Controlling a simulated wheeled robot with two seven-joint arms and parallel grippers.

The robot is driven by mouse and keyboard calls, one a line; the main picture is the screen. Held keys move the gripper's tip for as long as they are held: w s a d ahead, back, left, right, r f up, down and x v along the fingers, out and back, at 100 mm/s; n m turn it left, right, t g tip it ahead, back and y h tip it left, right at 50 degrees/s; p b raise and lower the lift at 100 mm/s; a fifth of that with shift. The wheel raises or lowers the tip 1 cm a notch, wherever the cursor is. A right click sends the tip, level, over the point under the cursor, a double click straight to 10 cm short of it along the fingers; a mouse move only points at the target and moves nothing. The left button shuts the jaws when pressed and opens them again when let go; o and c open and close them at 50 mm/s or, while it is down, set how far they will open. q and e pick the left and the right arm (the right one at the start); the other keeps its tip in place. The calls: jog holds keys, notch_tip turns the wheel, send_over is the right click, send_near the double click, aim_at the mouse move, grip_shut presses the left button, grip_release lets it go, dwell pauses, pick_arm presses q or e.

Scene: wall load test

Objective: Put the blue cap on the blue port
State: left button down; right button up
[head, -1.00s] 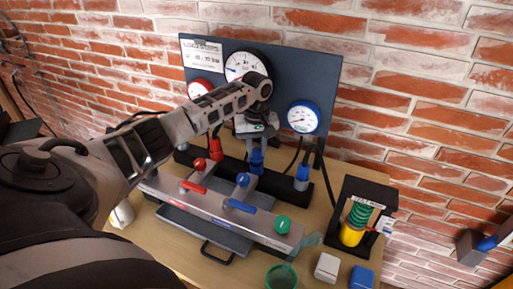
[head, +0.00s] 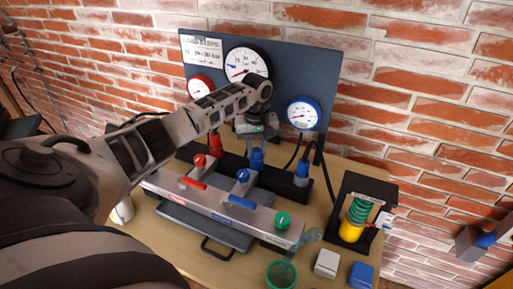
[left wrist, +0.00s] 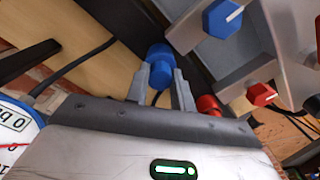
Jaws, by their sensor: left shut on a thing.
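My left gripper (head: 256,143) points down in front of the dark gauge board. It is shut on a blue piece (head: 256,158), taken to be the blue cap. In the left wrist view the same blue piece (left wrist: 157,62) sits between the two grey fingertips. The gripper hides its top in the head view. I cannot tell whether the piece is seated on a port beneath it. A red fitting (head: 215,146) is to its left and a blue-topped fitting (head: 302,170) to its right, on the same black bar. My right gripper is not in view.
A grey manifold (head: 220,208) with red, blue and green handles lies in front. A spring stand (head: 354,215), a green cup (head: 281,275) and two small blocks, white (head: 327,264) and blue (head: 361,276), are at the right. A brick wall stands behind.

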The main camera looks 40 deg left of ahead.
pick_arm(q)
jog(key=shift+f, duration=0.1)
dwell(0.6)
jog(key=c, duration=0.6)
grip_release()
jog(key=shift+c, duration=0.2)
jog(key=shift+r, duration=4)
jog(key=shift+s, duration=0.1)
